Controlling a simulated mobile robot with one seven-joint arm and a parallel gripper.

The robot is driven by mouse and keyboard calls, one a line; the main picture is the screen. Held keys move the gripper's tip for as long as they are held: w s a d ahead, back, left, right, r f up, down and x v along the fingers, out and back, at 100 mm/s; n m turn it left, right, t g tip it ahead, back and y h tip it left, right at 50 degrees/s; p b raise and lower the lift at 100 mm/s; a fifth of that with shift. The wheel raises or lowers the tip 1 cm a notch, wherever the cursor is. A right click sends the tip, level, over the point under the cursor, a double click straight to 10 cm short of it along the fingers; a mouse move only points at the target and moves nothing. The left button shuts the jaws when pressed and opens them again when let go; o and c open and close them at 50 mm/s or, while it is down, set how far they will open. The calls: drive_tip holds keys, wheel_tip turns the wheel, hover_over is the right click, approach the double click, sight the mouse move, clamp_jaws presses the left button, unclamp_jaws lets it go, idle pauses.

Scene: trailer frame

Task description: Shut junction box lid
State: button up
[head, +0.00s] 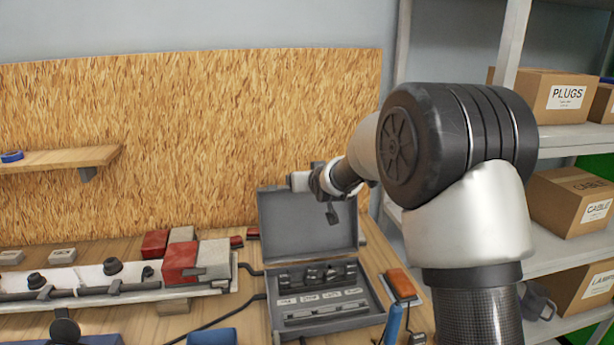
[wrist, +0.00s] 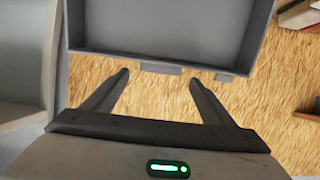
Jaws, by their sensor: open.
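The grey junction box (head: 328,318) sits on the workbench, with dark connectors and labelled white terminals inside. Its lid (head: 290,228) is hinged at the back and stands open, roughly upright. My gripper (head: 333,215) is at the upper part of the lid, in front of it in the head view; whether it touches cannot be told there. In the wrist view my gripper (wrist: 157,80) is open with nothing between its fingers. The lid (wrist: 165,30) shows beyond the fingertips, with its rim and small latch tabs facing them.
A board with red and white blocks (head: 180,262) lies left of the box. An orange-topped device (head: 400,284) and a blue-handled tool (head: 392,324) are close on its right. Cables run at its left. A chipboard panel (head: 180,140) stands behind; shelves with cartons (head: 568,202) are at right.

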drive_tip(key=shift+x, duration=2)
drive_tip(key=c, duration=1.5)
drive_tip(key=shift+s+f, duration=0.1)
